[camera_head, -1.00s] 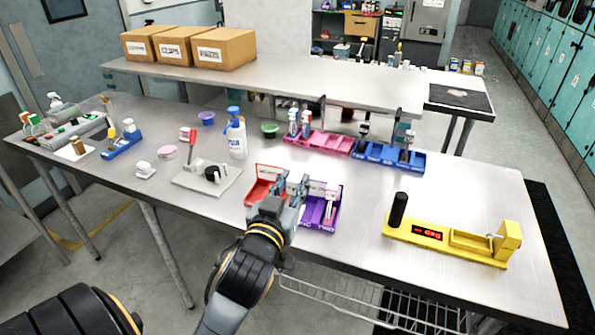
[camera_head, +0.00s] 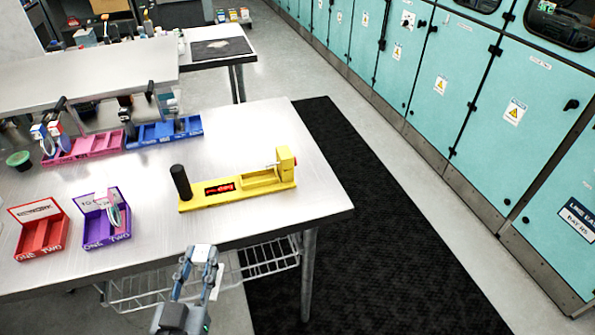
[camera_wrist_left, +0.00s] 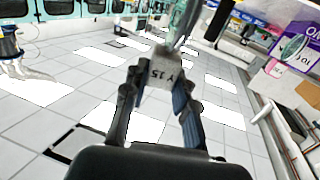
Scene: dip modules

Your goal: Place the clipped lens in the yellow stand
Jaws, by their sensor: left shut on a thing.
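My left gripper (camera_head: 200,266) is in front of the table's front edge, below and left of the stand. A greenish lens (camera_wrist_left: 182,22) extends above the clip, cut off by the picture's top. My right gripper is not in view.
A red box (camera_head: 58,236) and a purple box (camera_head: 121,234) stand at the left; the purple one holds another lens at its right side. Pink (camera_head: 88,154) and blue (camera_head: 150,142) racks stand behind. The table is clear around the stand.

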